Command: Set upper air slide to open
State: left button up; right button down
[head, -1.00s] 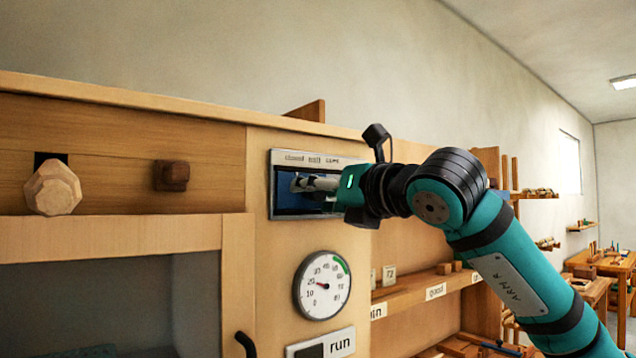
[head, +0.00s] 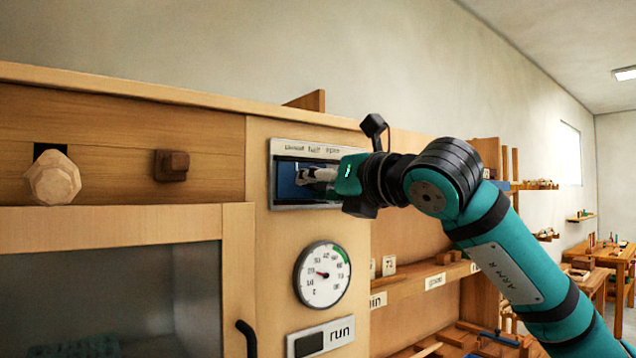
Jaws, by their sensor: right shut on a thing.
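The upper air slide (head: 288,183) is a dark blue recess in a grey metal frame on the wooden cabinet post. Its label plate above reads closed, half, open from left to right. My right gripper (head: 303,176) reaches in from the right and is shut on the slide's knob inside the recess. The fingers and hand cover the knob and the right part of the slot, so the knob's exact position is hidden. The fingertips show under the left to middle part of the label. My left gripper is not in view.
A round gauge (head: 322,275) sits below the slide, with a run plate (head: 321,336) under it. A faceted wooden knob (head: 53,178) and a dark square knob (head: 171,165) are at left. A black handle (head: 246,338) is on the door. Shelves (head: 425,285) stand behind my arm.

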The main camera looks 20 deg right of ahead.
jog(key=w+d, duration=0.2)
jog(key=d, duration=0.5)
jog(key=shift+w+d+r, duration=0.15)
jog(key=shift+w+d, duration=0.2)
jog(key=c, duration=1)
grip_release()
jog(key=shift+d, duration=0.3)
jog(key=v, duration=1.2)
